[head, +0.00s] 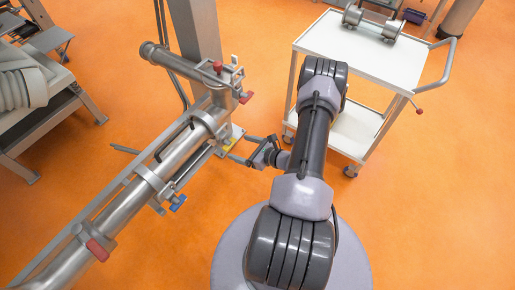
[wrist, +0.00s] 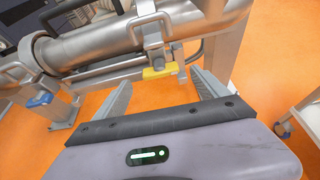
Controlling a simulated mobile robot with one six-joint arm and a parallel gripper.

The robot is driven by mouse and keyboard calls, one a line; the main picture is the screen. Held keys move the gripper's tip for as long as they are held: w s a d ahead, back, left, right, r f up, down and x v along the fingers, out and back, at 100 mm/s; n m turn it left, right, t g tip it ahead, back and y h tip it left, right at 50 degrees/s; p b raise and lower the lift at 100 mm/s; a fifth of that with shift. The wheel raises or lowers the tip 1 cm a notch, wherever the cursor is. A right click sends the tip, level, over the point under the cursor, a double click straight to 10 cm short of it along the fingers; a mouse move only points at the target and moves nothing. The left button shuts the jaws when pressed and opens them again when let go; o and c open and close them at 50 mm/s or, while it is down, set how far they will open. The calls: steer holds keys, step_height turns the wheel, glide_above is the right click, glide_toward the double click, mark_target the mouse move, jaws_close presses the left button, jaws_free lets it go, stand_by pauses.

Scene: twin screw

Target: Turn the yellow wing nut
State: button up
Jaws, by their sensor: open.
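The yellow wing nut (wrist: 160,71) sits on a bolt of the clamp under the steel pipe in the wrist view. It shows small in the head view (head: 229,142), on the pipe assembly left of my arm. My gripper (wrist: 160,80) is open and empty, with one finger on each side of the nut in the picture. The nut appears between and just beyond the fingertips, and I cannot tell the exact gap. In the head view my gripper (head: 248,147) reaches left toward the nut. The fingertips are small there.
The steel pipe (head: 128,205) runs diagonally, with red wing nuts (head: 97,250) and a blue one (head: 178,203). A grey column (head: 197,35) stands behind it. A white trolley (head: 375,55) stands at right. Orange floor is clear at far right.

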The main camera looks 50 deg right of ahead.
steer(key=a+p+v, duration=0.1)
steer(key=p+v, duration=0.1)
steer(key=v, duration=0.8)
steer(key=shift+s+d+r, duration=0.2)
steer(key=shift+s+d, duration=0.1)
steer(key=shift+d, duration=0.2)
steer(key=w+a+r+n+g+y, duration=0.4)
steer(key=a+r+n, duration=0.3)
steer(key=r, duration=0.4)
steer(key=w+a+r+n+g+y, duration=0.3)
steer(key=w+a+r+n, duration=0.2)
steer(key=a+r+n, duration=0.4)
steer(key=s+a+r+n+h, duration=0.3)
steer(key=s+a+r+n, duration=0.2)
steer(key=a+r+n, duration=0.2)
steer(key=s+a+r+n+h, duration=0.3)
steer(key=s+a+r+n, duration=0.3)
steer(key=r, duration=0.6)
steer(key=a+n, duration=0.1)
steer(key=a, duration=0.1)
steer(key=shift+s+a+r+n+g, duration=0.15)
steer(key=shift+a+r+n+g, duration=0.1)
steer(key=shift+a+n+g, duration=0.15)
